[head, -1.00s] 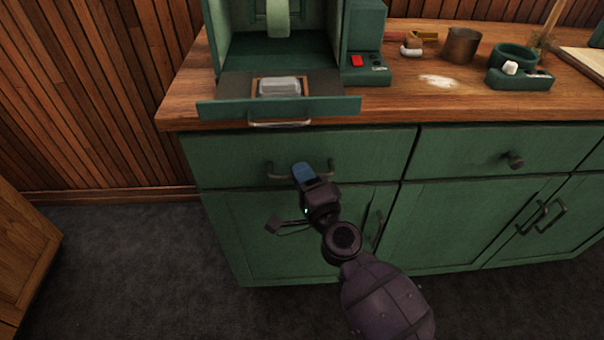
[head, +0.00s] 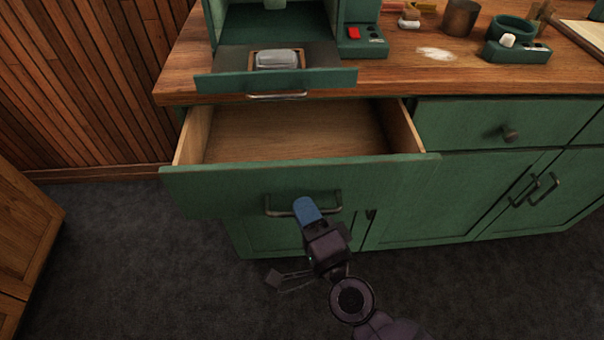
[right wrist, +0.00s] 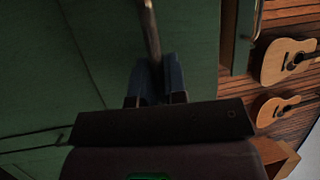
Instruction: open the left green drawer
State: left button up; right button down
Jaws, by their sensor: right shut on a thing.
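The left green drawer (head: 230,190) is pulled well out of the cabinet in the head view. Its wooden inside (head: 290,132) shows and looks empty. Its dark metal handle (head: 275,211) is on the front face. My right gripper (head: 307,211), with blue fingertips, is shut on the handle. In the right wrist view the handle (right wrist: 151,35) runs between the blue fingers (right wrist: 157,80). My left gripper is not in view.
Above the drawer, a small green tray front (head: 330,79) juts over the wooden counter (head: 182,82). A closed green drawer (head: 470,122) is to the right, with cabinet doors below. Dark carpet (head: 120,250) is clear at left.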

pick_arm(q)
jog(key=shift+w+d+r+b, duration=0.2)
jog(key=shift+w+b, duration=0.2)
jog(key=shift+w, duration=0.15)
pick_arm(e)
jog(key=s, duration=1.6)
jog(key=shift+s+d, duration=0.15)
jog(key=shift+s, duration=0.15)
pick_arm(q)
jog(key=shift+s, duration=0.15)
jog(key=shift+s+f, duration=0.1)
pick_arm(e)
jog(key=c, duration=1.2)
grip_release()
jog(key=shift+s, duration=0.1)
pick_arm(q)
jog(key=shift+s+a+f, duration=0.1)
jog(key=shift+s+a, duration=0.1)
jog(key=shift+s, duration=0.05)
pick_arm(e)
jog(key=v, duration=1)
jog(key=shift+s+d, duration=0.1)
jog(key=shift+s, duration=0.2)
